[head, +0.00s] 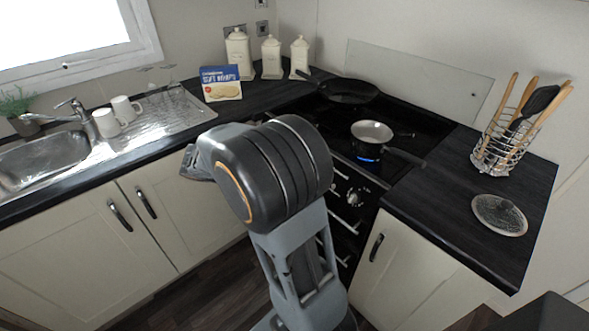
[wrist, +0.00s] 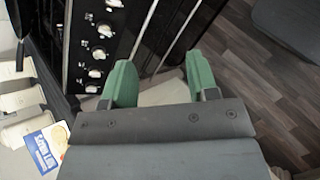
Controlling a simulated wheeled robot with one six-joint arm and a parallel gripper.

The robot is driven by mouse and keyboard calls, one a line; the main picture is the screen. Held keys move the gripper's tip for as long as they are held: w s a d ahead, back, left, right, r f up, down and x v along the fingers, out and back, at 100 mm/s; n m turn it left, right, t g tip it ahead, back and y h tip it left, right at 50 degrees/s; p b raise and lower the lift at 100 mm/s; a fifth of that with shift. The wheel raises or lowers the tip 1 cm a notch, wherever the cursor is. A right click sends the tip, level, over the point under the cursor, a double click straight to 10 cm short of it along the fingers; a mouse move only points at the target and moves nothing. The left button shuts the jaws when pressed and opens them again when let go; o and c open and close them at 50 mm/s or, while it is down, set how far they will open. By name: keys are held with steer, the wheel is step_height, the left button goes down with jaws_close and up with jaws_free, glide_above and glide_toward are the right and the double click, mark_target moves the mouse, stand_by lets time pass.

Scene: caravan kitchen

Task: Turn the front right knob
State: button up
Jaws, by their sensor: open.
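The cooker's front panel carries a row of silver knobs. Part of the row shows in the head view, with one knob (head: 355,196) just right of my arm. In the wrist view the row runs down the left side, with a large knob (wrist: 105,31) near the top and several below it. I cannot tell for sure which one is the front right knob. My gripper (wrist: 161,80) is open and empty, its two green fingers apart. It is to the right of the knobs in the wrist view, not touching them. My arm hides the gripper in the head view.
A small pan (head: 372,131) sits on the hob over a blue flame (head: 368,158); a black frying pan (head: 347,91) is behind. Oven handles (wrist: 180,38) lie near my fingers in the wrist view.

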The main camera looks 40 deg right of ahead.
steer(key=w+d+f+n+h+b, duration=0.4)
steer(key=w+d+f+n+h, duration=0.35)
steer(key=w+d+f, duration=0.3)
steer(key=s+d+h, duration=0.1)
steer(key=s+d, duration=0.1)
steer(key=d, duration=1)
steer(key=shift+s+d+f+p, duration=0.2)
steer(key=shift+d+f+p, duration=0.1)
steer(key=shift+f+p, duration=0.1)
steer(key=shift+r+m, duration=0.1)
steer(key=shift+m, duration=0.15)
steer(key=c, duration=0.8)
steer(key=shift+c, duration=0.2)
